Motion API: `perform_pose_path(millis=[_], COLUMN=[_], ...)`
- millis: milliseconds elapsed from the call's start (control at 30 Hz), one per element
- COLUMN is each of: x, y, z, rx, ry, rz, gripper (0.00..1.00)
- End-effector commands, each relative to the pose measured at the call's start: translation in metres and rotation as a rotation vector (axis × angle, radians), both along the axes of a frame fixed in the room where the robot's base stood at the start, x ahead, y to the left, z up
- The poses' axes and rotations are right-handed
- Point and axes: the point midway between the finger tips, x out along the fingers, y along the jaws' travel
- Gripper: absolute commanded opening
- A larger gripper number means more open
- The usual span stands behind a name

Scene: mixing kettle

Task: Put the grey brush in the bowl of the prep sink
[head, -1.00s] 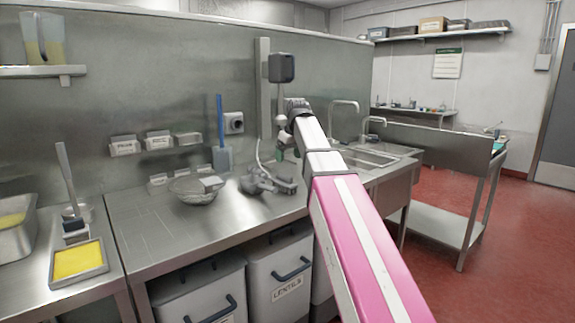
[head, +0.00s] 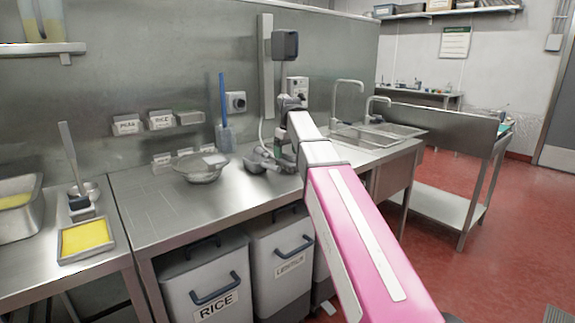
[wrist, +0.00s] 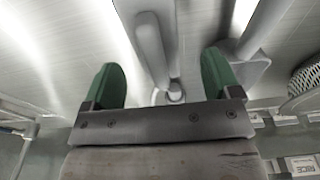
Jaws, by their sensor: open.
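In the wrist view my gripper (wrist: 160,74) is open, its two green fingertips apart. A grey, long-bodied item (wrist: 148,45) shows between and beyond them; it may be the grey brush, but I cannot tell for sure, nor whether it touches a finger. In the head view my gripper is mostly hidden beyond my arm, low over the back of the counter. Grey items (head: 256,163) lie on the counter just left of it. The prep sink (head: 365,138) is set into the counter to the right, behind my arm, with a tall tap at its back.
A mesh bowl (head: 200,170) sits left of my gripper. A blue-handled paddle (head: 224,125) stands against the back wall. Labelled boxes (head: 160,120) line the wall. A yellow-filled tray (head: 84,238) lies at the left. The front left of the counter is clear.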

Motion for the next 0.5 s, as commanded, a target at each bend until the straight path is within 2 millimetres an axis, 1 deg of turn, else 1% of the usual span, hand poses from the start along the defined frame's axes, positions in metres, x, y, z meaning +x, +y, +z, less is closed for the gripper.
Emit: perform_pose_path(millis=[100,233,333,500], x=[0.003,0.005,0.005,0.006], y=[-0.003,-0.001,-0.001,-0.001], z=[-0.017,-0.032,-0.036,-0.036], rx=[0.000,0.000,0.001,0.000], ry=[0.000,0.000,-0.001,-0.001], rz=[0.000,0.000,0.000,0.000], gripper=[0.83,0.83,0.83,0.83])
